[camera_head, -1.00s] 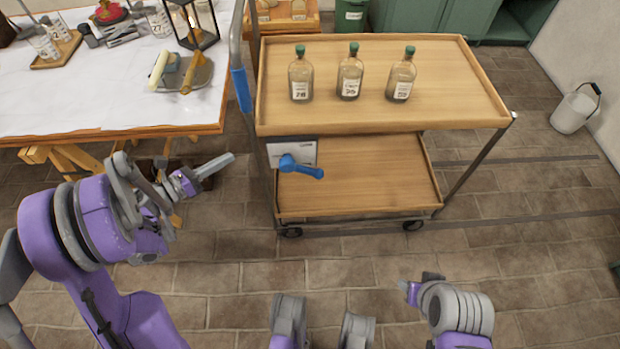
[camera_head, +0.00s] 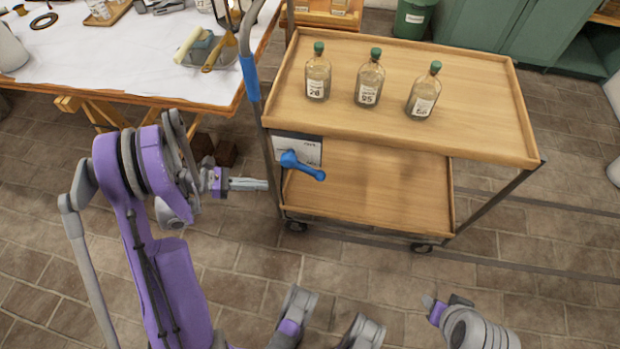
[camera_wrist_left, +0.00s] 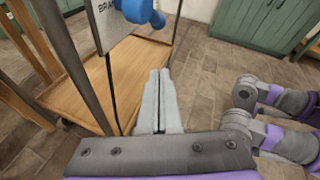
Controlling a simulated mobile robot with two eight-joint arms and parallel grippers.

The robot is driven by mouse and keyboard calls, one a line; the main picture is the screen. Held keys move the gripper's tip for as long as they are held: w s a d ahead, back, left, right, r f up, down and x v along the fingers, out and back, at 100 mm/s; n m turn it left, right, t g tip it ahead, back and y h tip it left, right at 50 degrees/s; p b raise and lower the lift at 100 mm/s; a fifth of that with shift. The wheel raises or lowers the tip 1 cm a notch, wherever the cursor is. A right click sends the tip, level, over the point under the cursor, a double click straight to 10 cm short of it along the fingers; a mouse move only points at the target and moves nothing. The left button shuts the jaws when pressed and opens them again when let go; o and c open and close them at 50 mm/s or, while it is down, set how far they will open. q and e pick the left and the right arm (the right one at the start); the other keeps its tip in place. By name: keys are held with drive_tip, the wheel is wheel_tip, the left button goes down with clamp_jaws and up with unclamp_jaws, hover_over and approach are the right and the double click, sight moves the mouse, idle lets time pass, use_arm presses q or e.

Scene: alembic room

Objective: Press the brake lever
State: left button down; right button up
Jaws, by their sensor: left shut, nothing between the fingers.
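The blue brake lever (camera_head: 302,165) sticks out from a white plate (camera_head: 298,150) on the near left side of the wooden cart (camera_head: 440,88). It also shows at the top of the left wrist view (camera_wrist_left: 140,12), beside the plate lettered "BRA". My left gripper (camera_head: 262,185) is shut and empty. It points right, a little left of and below the lever, and looks apart from it. In the left wrist view its fingers (camera_wrist_left: 158,78) lie together, with the lever beyond their tips. My right gripper (camera_head: 430,303) is at the lower right, away from the cart; its fingers are too small to judge.
The lower shelf (camera_head: 375,190) is empty. A cluttered white-topped table (camera_head: 120,60) is at the left. The tiled floor (camera_head: 250,250) in front of the cart is clear.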

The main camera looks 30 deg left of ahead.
sight(304, 165)
use_arm(q)
drive_tip(key=shift+a, duration=0.1)
drive_tip(key=w+r+b+x, duration=0.1)
drive_tip(key=r+b+x, duration=0.1)
drive_tip(key=x, duration=1.1)
drive_tip(key=shift+r, duration=0.25)
drive_tip(key=shift+w, duration=0.1)
